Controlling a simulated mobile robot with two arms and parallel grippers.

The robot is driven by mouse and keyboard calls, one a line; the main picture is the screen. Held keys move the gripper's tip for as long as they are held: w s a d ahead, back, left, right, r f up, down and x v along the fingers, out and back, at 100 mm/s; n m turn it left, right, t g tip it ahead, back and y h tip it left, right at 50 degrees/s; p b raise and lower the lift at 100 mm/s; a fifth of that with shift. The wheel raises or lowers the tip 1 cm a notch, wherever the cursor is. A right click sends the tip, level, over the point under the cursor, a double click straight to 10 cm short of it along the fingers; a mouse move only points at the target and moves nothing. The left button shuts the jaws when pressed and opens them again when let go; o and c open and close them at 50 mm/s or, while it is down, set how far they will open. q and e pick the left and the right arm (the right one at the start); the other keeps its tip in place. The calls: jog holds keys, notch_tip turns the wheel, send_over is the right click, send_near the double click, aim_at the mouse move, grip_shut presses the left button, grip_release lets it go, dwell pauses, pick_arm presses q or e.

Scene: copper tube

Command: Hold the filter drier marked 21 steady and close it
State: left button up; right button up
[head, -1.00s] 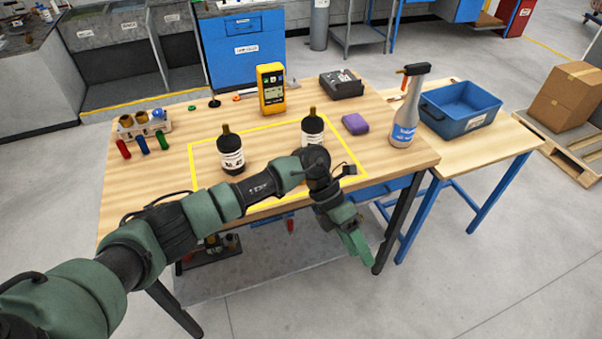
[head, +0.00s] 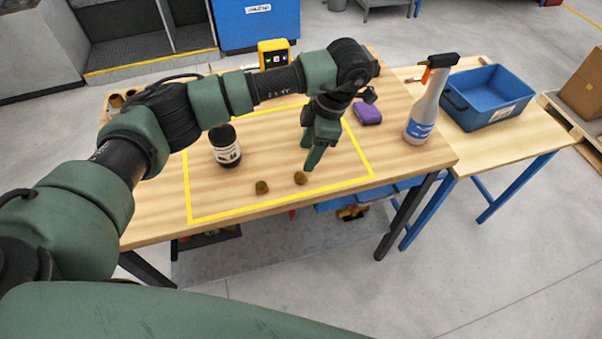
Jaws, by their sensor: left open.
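A filter drier (head: 225,150), a black cylinder with a white label, stands upright in the yellow outline at left. The second drier is not clearly visible; my left arm and gripper cover that area. Two small brass caps (head: 262,187) (head: 300,178) lie on the table near the front of the outline. My left gripper (head: 309,152) is open, pointing down over the right part of the outline, just behind the right cap. My right gripper is not in view.
The yellow tape outline (head: 280,204) marks the wooden table. A purple block (head: 367,113) and a spray bottle (head: 424,110) stand to the right. A blue bin (head: 487,98) sits on the side table. A yellow meter (head: 274,53) is partly hidden behind my arm.

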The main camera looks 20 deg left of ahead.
aim_at(301, 175)
pick_arm(q)
jog(key=x, duration=0.3)
jog(key=shift+w+p, duration=0.25)
jog(key=shift+p, duration=0.1)
jog(key=p+x, duration=0.1)
jog(key=x, duration=0.2)
jog(key=p+x, duration=0.1)
jog(key=shift+s+d+f+p, duration=0.15)
jog(key=shift+s+d+p, duration=0.05)
jog(key=shift+s+p, duration=0.15)
jog(key=shift+a+f, duration=0.1)
jog(key=shift+f, duration=0.35)
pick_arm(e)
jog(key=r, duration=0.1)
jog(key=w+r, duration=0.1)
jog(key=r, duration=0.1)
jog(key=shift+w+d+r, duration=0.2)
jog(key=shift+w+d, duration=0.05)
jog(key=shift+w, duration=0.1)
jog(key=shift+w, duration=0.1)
pick_arm(q)
grip_shut()
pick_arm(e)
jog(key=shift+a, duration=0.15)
